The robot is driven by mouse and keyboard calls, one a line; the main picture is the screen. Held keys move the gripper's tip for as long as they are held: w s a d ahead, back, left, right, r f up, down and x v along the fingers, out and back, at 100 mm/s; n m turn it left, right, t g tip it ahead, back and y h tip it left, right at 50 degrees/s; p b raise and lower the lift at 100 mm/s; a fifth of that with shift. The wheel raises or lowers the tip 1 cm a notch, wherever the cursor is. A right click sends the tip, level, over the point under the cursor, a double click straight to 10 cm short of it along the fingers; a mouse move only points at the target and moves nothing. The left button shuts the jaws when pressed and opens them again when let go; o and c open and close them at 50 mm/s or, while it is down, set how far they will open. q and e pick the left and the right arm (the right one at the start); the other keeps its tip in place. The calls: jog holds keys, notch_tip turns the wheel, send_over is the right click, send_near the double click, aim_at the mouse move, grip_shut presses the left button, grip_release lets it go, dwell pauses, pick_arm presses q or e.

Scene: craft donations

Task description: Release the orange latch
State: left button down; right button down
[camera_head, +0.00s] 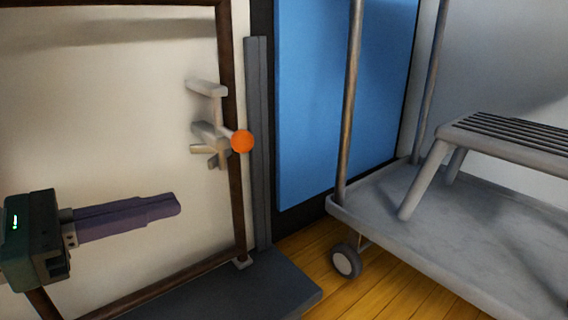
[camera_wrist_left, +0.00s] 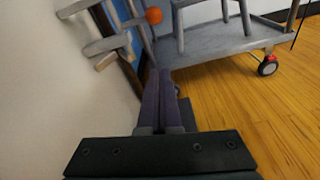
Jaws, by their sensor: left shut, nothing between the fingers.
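The orange latch (camera_head: 242,141) is a round orange knob on a grey lever, on the dark frame of a pale panel. Grey bracket parts (camera_head: 209,136) and a grey handle bar (camera_head: 206,88) sit just left of it. My left gripper (camera_head: 178,204) is shut and empty, its purple fingers pointing right, below and left of the knob and apart from it in the picture. In the left wrist view the orange knob (camera_wrist_left: 154,15) shows at the top, beyond the shut fingertips (camera_wrist_left: 160,72). My right gripper is not in view.
A grey trolley (camera_head: 440,235) with a grey slatted stool (camera_head: 520,140) stands at the right. A blue panel (camera_head: 340,90) is behind it. A dark grey post (camera_head: 258,140) stands right beside the framed panel. Wooden floor (camera_head: 335,295) shows between the dark base and the trolley.

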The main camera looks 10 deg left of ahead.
aim_at(224, 129)
pick_arm(q)
jog(key=w+d, duration=0.2)
jog(key=w+d+r, duration=0.1)
jog(key=w, duration=0.1)
jog(key=w+d+r, duration=0.1)
jog(key=w+d, duration=0.1)
jog(key=w, duration=0.1)
jog(key=shift+d+r+b, duration=0.25)
jog(key=shift+d+b, duration=0.05)
jog(key=shift+d, duration=0.05)
jog(key=shift+w, duration=0.1)
notch_tip(224, 129, up, 4)
jog(key=p, duration=0.4)
jog(key=shift+r, duration=0.25)
jog(key=shift+f, duration=0.1)
